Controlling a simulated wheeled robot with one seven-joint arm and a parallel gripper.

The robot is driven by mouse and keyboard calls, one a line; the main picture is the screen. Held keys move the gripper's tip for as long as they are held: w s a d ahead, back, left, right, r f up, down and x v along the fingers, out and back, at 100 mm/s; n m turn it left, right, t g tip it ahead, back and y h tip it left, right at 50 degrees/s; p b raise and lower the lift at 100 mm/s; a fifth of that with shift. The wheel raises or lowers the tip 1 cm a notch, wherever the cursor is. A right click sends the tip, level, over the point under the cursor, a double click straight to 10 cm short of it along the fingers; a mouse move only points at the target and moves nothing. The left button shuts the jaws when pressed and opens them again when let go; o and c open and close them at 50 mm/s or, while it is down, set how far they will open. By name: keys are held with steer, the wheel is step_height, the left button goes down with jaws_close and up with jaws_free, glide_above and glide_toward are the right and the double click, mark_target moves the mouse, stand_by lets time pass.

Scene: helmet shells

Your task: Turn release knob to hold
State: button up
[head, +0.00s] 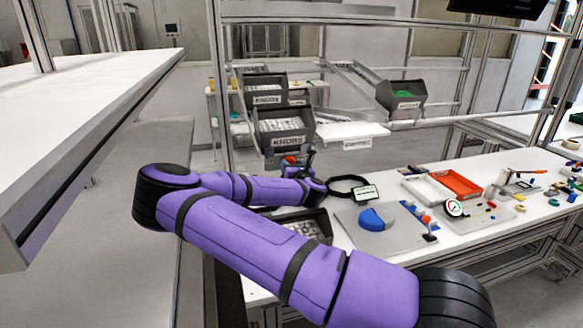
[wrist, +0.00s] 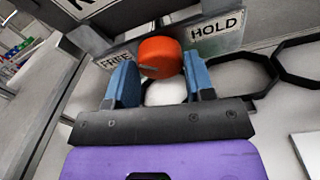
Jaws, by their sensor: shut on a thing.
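The release knob (wrist: 160,57) is orange and round, with a small greenish mark on its face. It sits between a FREE label (wrist: 115,59) on the left and a HOLD label (wrist: 217,27) on the right in the wrist view. My gripper (wrist: 159,68) has its two blue fingers closed on the knob's sides. A white rounded part (wrist: 165,92) shows just below the knob, between the fingers. In the head view the knob shows as a small orange-red spot (head: 291,160) at the end of my purple arm, below the KNOBS bin; the fingers are hard to make out there.
Grey KNOBS bins (head: 283,127) stand above and behind my gripper. Black ring-shaped frames (wrist: 298,62) lie to the right in the wrist view. A grey board with a blue dome (head: 376,218) and red and white trays (head: 455,183) are on the table to the right.

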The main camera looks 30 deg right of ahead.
steer(key=shift+d+f+m+t+y, duration=0.1)
steer(key=shift+m+t+y, duration=0.45)
steer(key=shift+m, duration=2)
steer(key=shift+d+f+m+t+y, duration=0.15)
steer(key=shift+m+t+y, duration=0.35)
steer(key=shift+m, duration=2)
steer(key=shift+f+m+t+y, duration=0.1)
steer(key=shift+m+t+y, duration=0.4)
steer(key=shift+m, duration=2.05)
steer(key=o, duration=0.9)
steer(key=shift+s, duration=0.1)
